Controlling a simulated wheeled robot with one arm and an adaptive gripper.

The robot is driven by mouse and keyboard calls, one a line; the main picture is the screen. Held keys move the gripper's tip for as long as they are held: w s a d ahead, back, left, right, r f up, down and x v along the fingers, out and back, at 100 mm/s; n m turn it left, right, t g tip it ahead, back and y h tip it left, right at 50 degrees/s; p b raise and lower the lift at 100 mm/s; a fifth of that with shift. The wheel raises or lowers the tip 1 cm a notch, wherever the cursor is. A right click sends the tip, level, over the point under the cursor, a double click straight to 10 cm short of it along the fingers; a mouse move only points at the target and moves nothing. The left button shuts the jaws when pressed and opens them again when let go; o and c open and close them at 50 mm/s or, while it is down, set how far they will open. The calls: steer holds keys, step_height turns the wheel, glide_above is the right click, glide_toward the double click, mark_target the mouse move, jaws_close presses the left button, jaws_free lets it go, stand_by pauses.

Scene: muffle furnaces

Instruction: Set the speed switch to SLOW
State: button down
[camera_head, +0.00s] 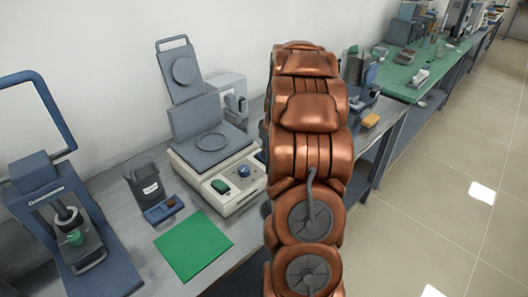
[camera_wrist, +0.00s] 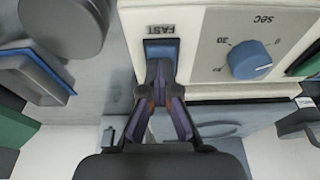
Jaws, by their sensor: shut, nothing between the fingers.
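The speed switch (camera_wrist: 161,47) is a blue rocker in a cream panel in the wrist view, with an upside-down FAST label (camera_wrist: 161,29) by its far end. No SLOW label shows. My gripper (camera_wrist: 158,72) is shut and empty, its fingertips over the near part of the switch and hiding it. I cannot tell whether they touch it. The cream device (camera_head: 238,194) stands on the bench in the head view. Its blue knob (camera_head: 244,171) also shows in the wrist view (camera_wrist: 250,60), right of the switch. My arm hides the gripper in the head view.
A green mat (camera_head: 193,244) lies in front of the device. A dark holder (camera_head: 144,180) and a blue stand instrument (camera_head: 70,235) are to the left. The device's grey lid (camera_head: 182,75) stands raised. A green-topped bench (camera_head: 412,72) is at the back right, beside open floor.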

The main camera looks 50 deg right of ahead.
steer(key=shift+s+f, duration=0.1)
steer(key=shift+r, duration=0.2)
steer(key=b+v, duration=0.3)
steer(key=v, duration=1)
steer(key=shift+s+r, duration=0.25)
steer(key=shift+r, duration=0.05)
steer(key=shift+a, duration=0.15)
steer(key=s+a+g+y, duration=0.1)
steer(key=s+a, duration=0.2)
steer(key=a, duration=0.9)
steer(key=s+a+g, duration=0.1)
steer(key=s+a, duration=0.1)
steer(key=a, duration=1)
steer(key=s+a+f+g, duration=0.1)
steer(key=s+a+f, duration=0.2)
steer(key=s+a, duration=0.3)
steer(key=s+a+f+g+h, duration=0.1)
steer(key=s+a+f, duration=0.2)
steer(key=s+a, duration=0.4)
steer(key=s, duration=0.6)
steer(key=shift+s+f+g, duration=0.25)
steer(key=shift+s+g, duration=0.15)
